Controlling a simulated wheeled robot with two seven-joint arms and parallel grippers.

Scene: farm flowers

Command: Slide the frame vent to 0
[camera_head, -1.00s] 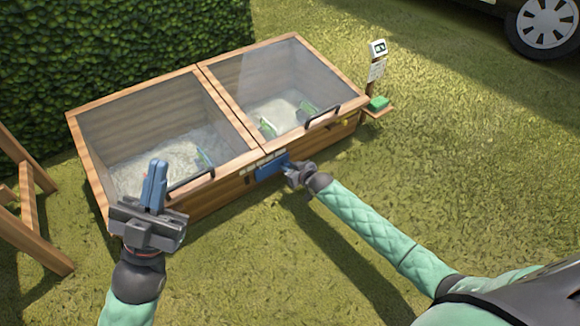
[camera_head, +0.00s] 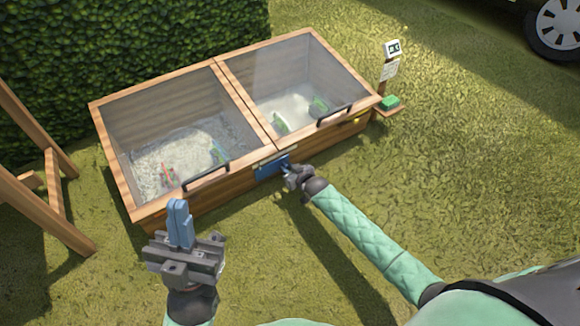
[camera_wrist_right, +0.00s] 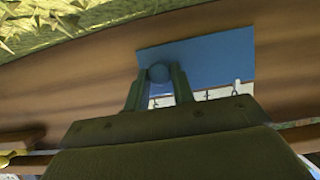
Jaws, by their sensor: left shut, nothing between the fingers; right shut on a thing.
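The cold frame (camera_head: 240,118) is a wooden box with two glazed lids. The frame vent is a blue sliding plate (camera_head: 271,167) on its front wall, below a pale scale strip. In the right wrist view the blue plate (camera_wrist_right: 215,62) has a round knob (camera_wrist_right: 159,73). My right gripper (camera_head: 291,173) is shut on this knob; its two fingers also show in the right wrist view (camera_wrist_right: 158,88). My left gripper (camera_head: 179,222) is shut and empty, in front of the frame's left part.
Black handles (camera_head: 206,177) sit on the lids' front edges. A post with a sign (camera_head: 391,62) and a green block (camera_head: 390,102) stands at the right corner. A wooden stand (camera_head: 45,180) is at the left, a hedge behind.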

